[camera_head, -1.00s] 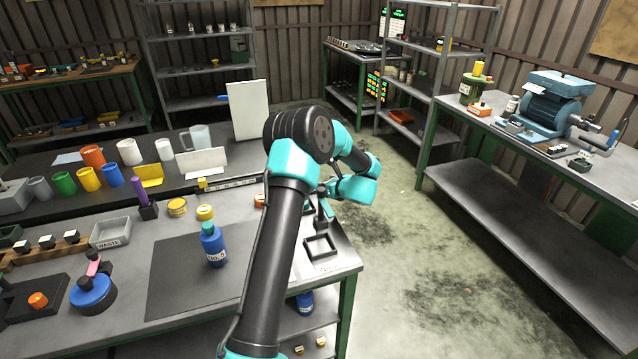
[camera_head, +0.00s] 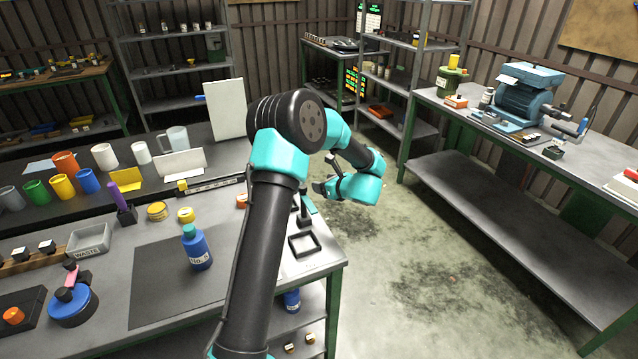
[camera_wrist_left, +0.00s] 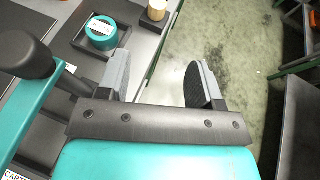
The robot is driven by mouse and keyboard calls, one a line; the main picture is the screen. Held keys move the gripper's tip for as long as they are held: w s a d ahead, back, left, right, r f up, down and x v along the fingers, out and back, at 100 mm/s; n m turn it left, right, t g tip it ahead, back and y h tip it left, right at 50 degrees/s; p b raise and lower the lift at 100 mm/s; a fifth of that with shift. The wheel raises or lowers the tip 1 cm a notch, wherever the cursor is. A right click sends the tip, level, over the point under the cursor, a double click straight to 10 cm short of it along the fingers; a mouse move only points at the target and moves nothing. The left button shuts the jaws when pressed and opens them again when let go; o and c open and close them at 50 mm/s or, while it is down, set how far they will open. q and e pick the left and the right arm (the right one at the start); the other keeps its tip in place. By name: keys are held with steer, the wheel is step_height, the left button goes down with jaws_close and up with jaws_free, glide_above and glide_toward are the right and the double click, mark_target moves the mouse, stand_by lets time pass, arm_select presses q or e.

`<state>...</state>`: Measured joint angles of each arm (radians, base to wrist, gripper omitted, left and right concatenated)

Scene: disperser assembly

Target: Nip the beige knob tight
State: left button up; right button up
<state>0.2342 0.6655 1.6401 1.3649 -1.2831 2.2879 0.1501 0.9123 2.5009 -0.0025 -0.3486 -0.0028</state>
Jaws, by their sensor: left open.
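A small cylinder with a beige top (camera_wrist_left: 157,10) stands at the top edge of the left wrist view, partly cut off. It may be the beige knob; I cannot tell for sure. My left gripper (camera_wrist_left: 158,75) is open with nothing between its jaws, and the cylinder lies beyond them, apart from both. In the head view my left gripper (camera_head: 322,187) hangs near the right end of the workbench (camera_head: 325,262). My right gripper is not in view.
A teal round container (camera_wrist_left: 101,33) sits in a dark tray near the left jaw. An empty black frame (camera_head: 304,245) lies at the bench's right end. A blue bottle (camera_head: 197,250) stands on the bench. Open floor lies right of the bench.

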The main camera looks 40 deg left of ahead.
arm_select(q)
steer(key=w+d+f+m+t+h, duration=0.1)
steer(key=w+d+m+t+h, duration=0.15)
steer(key=w+m+t, duration=0.4)
steer(key=w+d+f+m+t+h, duration=0.1)
steer(key=w+m+t+h, duration=0.25)
steer(key=w, duration=0.65)
steer(key=w+d+f+m+g+h, duration=0.35)
steer(key=d+f+m+h, duration=0.45)
steer(key=m, duration=0.4)
steer(key=s+a+m+g+y, duration=0.4)
steer(key=s+a+m+g, duration=0.3)
steer(key=g, duration=0.3)
steer(key=s+a+r+n+g+y, duration=0.1)
steer(key=a+r+g+y, duration=0.4)
steer(key=r, duration=0.5)
steer(key=s+a+y, duration=0.1)
steer(key=a+y, duration=0.1)
steer(key=y, duration=0.1)
